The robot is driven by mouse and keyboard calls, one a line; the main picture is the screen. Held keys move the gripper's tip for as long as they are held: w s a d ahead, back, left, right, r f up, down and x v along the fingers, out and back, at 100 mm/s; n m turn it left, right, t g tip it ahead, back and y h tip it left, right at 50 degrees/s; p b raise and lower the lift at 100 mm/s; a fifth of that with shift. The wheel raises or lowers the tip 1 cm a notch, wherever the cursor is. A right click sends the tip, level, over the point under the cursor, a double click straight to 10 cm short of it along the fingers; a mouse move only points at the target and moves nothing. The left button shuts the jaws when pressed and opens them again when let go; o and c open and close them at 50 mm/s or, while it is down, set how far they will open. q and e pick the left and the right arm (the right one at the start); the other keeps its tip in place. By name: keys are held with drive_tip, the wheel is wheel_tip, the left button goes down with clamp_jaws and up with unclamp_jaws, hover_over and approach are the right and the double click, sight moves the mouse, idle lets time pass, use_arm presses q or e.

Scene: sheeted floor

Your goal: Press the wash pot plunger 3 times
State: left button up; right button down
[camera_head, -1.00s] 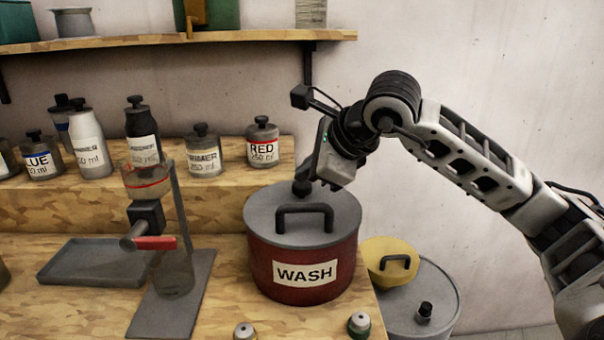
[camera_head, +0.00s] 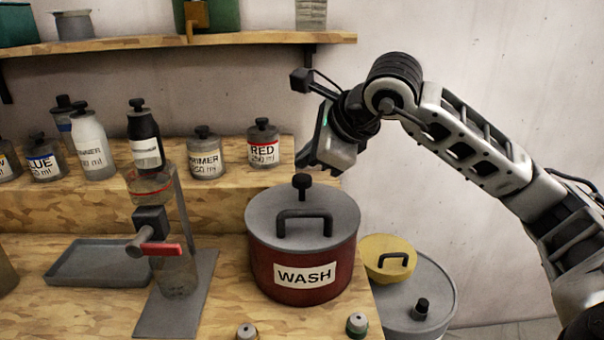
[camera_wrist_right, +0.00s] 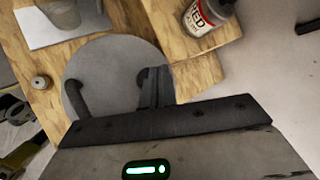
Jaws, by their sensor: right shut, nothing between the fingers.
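The wash pot (camera_head: 275,262) is dark red with a white WASH label and stands at the right end of the lower bench. Its grey lid (camera_head: 342,215) has a black loop handle (camera_head: 305,214). The black plunger knob (camera_head: 302,181) stands up at the lid's rear on a short stem. My right gripper (camera_head: 305,160) is shut and empty, just above the knob with a small gap. In the right wrist view the shut fingers (camera_wrist_right: 156,88) overlap the lid (camera_wrist_right: 110,62); the knob is hard to separate from them. My left gripper is out of view.
A red-label jar (camera_head: 263,145) and several bottles stand on the raised step behind. A funnel stand with a red valve lever (camera_head: 161,249) is left of the pot. A yellow-lidded container (camera_head: 390,258) and grey drum (camera_head: 430,290) sit at right.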

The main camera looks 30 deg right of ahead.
sight(308, 178)
wheel_tip(308, 178, up, 5)
drive_tip(key=p, duration=0.4)
drive_tip(key=shift+r, duration=0.1)
idle(1.2)
idle(0.9)
idle(0.4)
